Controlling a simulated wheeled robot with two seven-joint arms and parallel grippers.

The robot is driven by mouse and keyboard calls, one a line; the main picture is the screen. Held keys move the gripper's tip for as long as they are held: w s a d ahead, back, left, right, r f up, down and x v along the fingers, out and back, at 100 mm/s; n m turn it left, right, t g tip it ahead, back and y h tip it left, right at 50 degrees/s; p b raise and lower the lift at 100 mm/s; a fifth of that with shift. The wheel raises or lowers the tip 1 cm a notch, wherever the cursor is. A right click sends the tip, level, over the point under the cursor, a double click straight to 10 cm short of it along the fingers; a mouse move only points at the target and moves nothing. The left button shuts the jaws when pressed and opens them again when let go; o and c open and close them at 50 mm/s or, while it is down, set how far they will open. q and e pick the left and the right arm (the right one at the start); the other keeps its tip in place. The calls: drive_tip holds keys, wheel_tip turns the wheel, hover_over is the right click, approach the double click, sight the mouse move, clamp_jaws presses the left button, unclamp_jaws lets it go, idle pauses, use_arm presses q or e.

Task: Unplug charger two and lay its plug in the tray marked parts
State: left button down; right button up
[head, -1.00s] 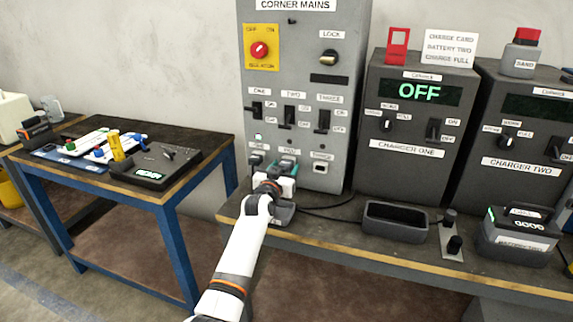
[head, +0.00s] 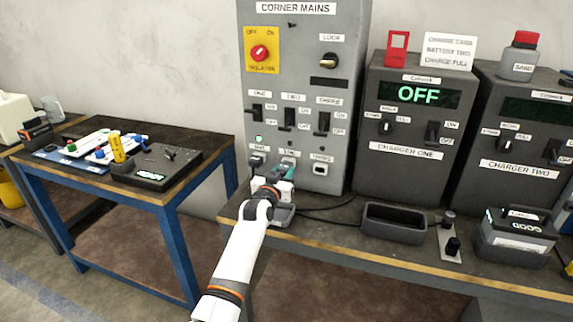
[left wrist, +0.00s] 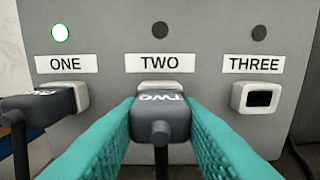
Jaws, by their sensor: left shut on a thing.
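The dark grey plug marked TWO (left wrist: 161,112) is at the socket labelled TWO (left wrist: 160,90) on the corner mains panel. The white rim of the socket shows behind it; I cannot tell how deep it sits. My left gripper (left wrist: 162,135) is shut on this plug, one teal finger on each side; the left gripper also shows in the head view (head: 282,172). Charger two (head: 515,140) stands at the right with a dark display. An open, empty dark tray (head: 395,234) lies on the bench before charger one; no label is readable. My right gripper is not in view.
A plug (left wrist: 40,103) sits in socket one, under a lit green lamp (left wrist: 60,33), close left of my fingers. Socket three (left wrist: 258,97) is empty. A battery (head: 515,235) stands at the bench's right. A blue-legged table (head: 130,165) with loose parts is at left.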

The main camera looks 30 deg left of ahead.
sight(282, 173)
use_arm(q)
drive_tip(key=shift+p+v, duration=2)
drive_tip(key=shift+v, duration=0.35)
drive_tip(key=shift+m+h, duration=0.5)
drive_tip(key=shift+h, duration=0.3)
drive_tip(key=s+d+f, duration=0.1)
drive_tip(key=d, duration=0.1)
drive_tip(key=s+d+f, duration=0.1)
drive_tip(key=s+d, duration=0.2)
drive_tip(key=d, duration=0.1)
drive_tip(key=shift+s+f, duration=0.4)
drive_tip(key=s+d+r+m+h, duration=0.1)
drive_tip(key=s+d+r, duration=0.2)
drive_tip(key=s+d, duration=0.5)
drive_tip(key=s+d+r+h+p, duration=0.1)
drive_tip(key=s+d+r, duration=0.2)
drive_tip(key=s+d, duration=0.5)
drive_tip(key=s, duration=0.7)
drive_tip(key=shift+d+m+t+h, duration=0.3)
drive_tip(key=shift+d+m+h, duration=0.1)
